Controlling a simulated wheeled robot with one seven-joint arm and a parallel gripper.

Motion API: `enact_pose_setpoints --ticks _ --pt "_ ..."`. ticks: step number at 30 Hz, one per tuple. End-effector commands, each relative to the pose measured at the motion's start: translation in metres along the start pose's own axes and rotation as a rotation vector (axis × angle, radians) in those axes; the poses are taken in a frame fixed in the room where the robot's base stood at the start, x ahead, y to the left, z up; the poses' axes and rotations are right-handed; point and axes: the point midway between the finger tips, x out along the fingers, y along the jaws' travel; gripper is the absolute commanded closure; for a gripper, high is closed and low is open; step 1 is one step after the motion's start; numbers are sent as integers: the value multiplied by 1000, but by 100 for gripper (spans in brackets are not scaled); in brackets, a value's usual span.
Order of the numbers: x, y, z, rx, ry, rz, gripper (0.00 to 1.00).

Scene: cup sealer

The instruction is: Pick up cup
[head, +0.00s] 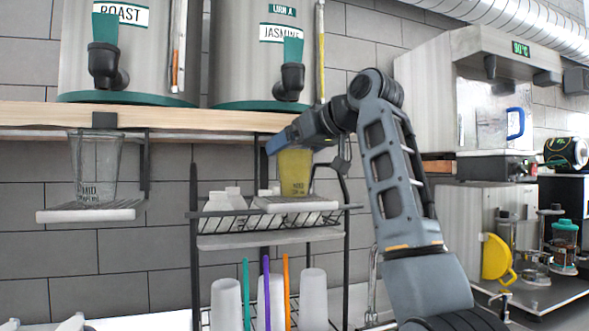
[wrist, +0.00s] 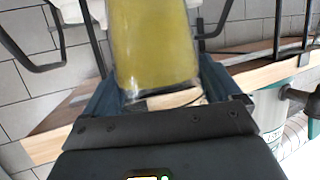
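A clear cup of yellow drink (head: 295,176) stands upright on the small tray (head: 280,204) under the right dispenser in the head view. My gripper (head: 272,147) is at the upper left of this cup, and its blue finger overlaps the cup's top edge in the picture. In the wrist view the yellow cup (wrist: 155,42) lies between and ahead of the two fingers of my gripper (wrist: 160,75). The fingers look spread apart. Whether either finger touches the cup is not clear. An empty clear glass cup (head: 95,172) stands on another small tray (head: 85,214) at the left.
Two steel dispensers (head: 128,45) with taps stand on a wooden shelf (head: 150,117) above the cups. A wire rack (head: 345,208) holds white cartons beside the cup and stacked cups and straws below. Machines (head: 455,90) stand at the right.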

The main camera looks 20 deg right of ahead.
Motion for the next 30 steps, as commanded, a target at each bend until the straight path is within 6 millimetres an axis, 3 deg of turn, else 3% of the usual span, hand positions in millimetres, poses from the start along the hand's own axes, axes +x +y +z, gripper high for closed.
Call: enact_pose_setpoints --ticks 11,20,26,30 --pt "0 0 0 1 -1 0 55" --pt "-2 0 -3 0 2 1 55" --pt "-7 0 -18 -1 3 1 55" --pt "-31 1 -3 -1 5 3 55"
